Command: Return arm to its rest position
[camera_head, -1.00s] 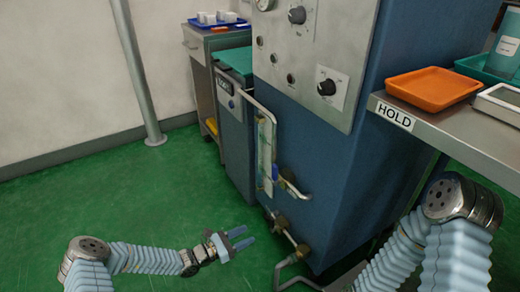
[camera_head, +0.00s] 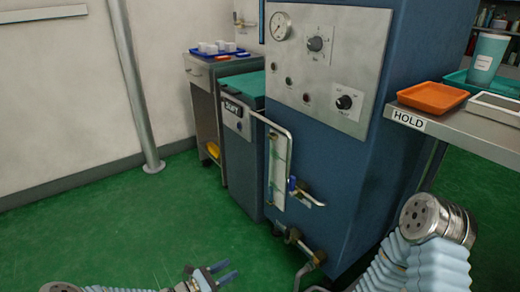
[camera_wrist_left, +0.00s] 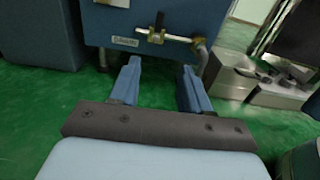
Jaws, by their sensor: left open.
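My left gripper (camera_head: 222,273) is low at the bottom edge of the head view, above the green floor, with its blue fingers apart. It also shows in the left wrist view (camera_wrist_left: 160,88), open and with nothing between the fingers. The lower front of the blue machine (camera_wrist_left: 175,18) is beyond its fingertips there, apart from them. My right arm (camera_head: 432,235) shows at the lower right of the head view in its pale blue sleeve. Its gripper is out of the picture.
The large blue machine (camera_head: 350,170) has a control panel and low pipes with a valve (camera_head: 318,257). A steel bench marked HOLD (camera_head: 470,130) carries an orange tray (camera_head: 432,97) at the right. A cart (camera_head: 204,118) stands at the back. The green floor (camera_head: 110,235) at left is clear.

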